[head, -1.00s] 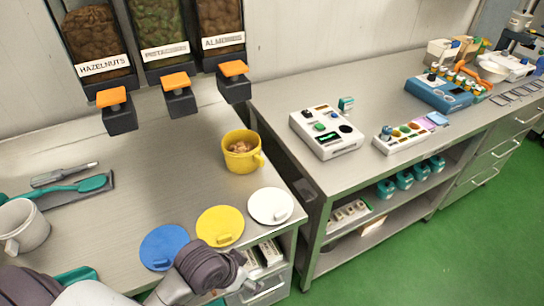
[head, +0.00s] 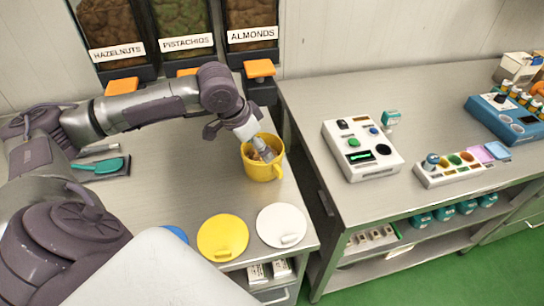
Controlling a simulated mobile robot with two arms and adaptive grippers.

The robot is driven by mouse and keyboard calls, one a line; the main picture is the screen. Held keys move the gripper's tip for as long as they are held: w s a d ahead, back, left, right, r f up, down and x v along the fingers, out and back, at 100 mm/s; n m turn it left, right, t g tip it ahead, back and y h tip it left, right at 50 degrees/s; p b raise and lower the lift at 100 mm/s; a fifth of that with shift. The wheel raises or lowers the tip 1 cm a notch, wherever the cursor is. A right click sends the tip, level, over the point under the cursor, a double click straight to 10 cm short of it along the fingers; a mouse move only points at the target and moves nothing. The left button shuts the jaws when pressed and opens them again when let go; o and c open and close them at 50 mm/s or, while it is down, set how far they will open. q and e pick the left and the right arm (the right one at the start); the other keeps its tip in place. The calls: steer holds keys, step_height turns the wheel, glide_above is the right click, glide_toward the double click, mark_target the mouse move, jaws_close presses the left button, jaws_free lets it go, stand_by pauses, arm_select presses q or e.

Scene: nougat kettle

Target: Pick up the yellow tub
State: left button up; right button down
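The yellow tub (head: 264,170) stands upright on the left steel table, below the almonds dispenser. It has a handle at its lower right and brown nut-like contents. My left gripper (head: 263,152) reaches in from the left and points down at the tub's opening. Its fingertips overlap the tub's left rim and mouth, and I cannot tell whether they touch the wall or how far apart they are. The yellow lid (head: 222,237) lies flat on the table in front of the tub. My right gripper is out of view.
A white lid (head: 281,226) lies beside the yellow one; a blue lid (head: 176,233) is mostly hidden by my arm. The orange-fronted almonds dispenser spout (head: 259,69) hangs close behind the tub. A white button device (head: 361,150) stands on the right table across a gap.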

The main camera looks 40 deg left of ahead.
mark_target(276, 167)
arm_select(q)
steer(key=x, duration=0.8)
steer(key=shift+p, duration=0.4)
steer(key=shift+w+d+f, duration=0.15)
steer(key=shift+f, duration=0.15)
steer(key=x, duration=0.2)
steer(key=p+x, duration=0.1)
steer(key=shift+w+d+f+p, duration=0.2)
steer(key=shift+w+p, duration=0.1)
steer(key=shift+w, duration=0.15)
steer(key=shift+w+f, duration=0.15)
steer(key=shift+f, duration=0.35)
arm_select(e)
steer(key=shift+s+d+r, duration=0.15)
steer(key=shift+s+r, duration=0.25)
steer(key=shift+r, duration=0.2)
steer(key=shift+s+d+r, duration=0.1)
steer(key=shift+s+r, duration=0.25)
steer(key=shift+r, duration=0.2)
